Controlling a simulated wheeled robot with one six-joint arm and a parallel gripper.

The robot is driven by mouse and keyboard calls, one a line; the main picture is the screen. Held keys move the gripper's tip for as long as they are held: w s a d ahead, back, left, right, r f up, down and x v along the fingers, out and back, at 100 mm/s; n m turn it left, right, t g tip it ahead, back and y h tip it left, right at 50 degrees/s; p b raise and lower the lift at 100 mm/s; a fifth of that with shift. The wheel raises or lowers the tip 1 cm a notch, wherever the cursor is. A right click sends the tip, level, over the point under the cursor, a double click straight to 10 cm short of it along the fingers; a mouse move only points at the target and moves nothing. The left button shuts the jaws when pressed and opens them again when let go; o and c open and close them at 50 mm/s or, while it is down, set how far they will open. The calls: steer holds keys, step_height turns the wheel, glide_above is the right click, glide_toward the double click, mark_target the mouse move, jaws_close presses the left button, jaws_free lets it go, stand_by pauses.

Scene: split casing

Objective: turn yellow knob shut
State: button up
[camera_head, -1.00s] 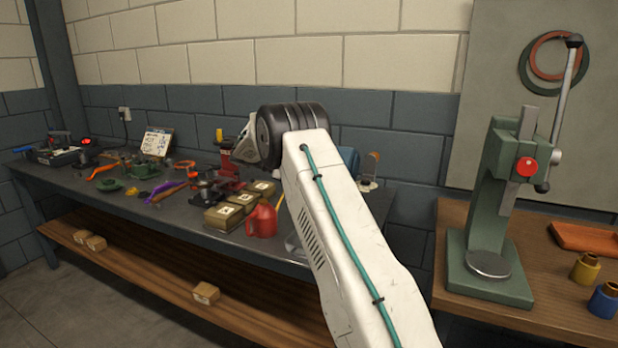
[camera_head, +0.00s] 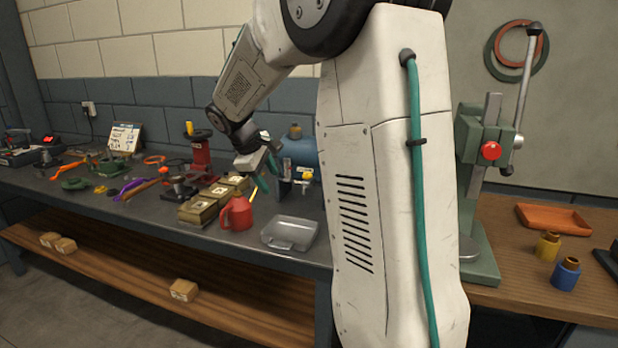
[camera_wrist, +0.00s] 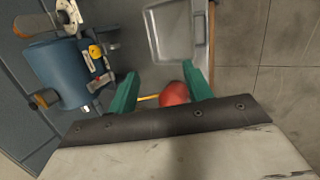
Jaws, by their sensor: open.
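A small yellow knob (camera_wrist: 96,51) sits on the fittings at the side of a blue tank (camera_wrist: 57,72) in the wrist view. In the head view the yellow knob (camera_head: 307,176) shows small beside the blue tank (camera_head: 304,150), partly behind my arm. My gripper (camera_wrist: 162,82) has two green fingers set wide apart, with nothing between their tips. The knob lies to the left of the left finger in the wrist view, apart from it. In the head view my gripper (camera_head: 266,168) hangs above the bench, left of the tank.
A green press (camera_head: 480,235) stands at right.

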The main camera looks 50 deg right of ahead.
mark_target(309, 176)
steer(key=d+f+m+t, duration=0.2)
steer(key=d+f+t, duration=0.1)
steer(key=d+t, duration=0.1)
steer(key=d+f+m+t, duration=0.3)
steer(key=d+t, duration=0.1)
steer(key=d, duration=0.2)
steer(key=w+d+f+m+t, duration=0.1)
steer(key=d+f+m+t, duration=0.1)
steer(key=d+t, duration=0.3)
steer(key=shift+d+f+m+h, duration=0.3)
steer(key=shift+f+m+h, duration=0.1)
steer(key=shift+f, duration=0.4)
steer(key=s+d+r+m+t+h, duration=0.1)
steer(key=s+d+m+t, duration=0.1)
steer(key=s+d+t, duration=0.15)
steer(key=x, duration=0.7)
steer(key=shift+w+a, duration=0.15)
steer(key=shift+w, duration=0.1)
steer(key=c, duration=1)
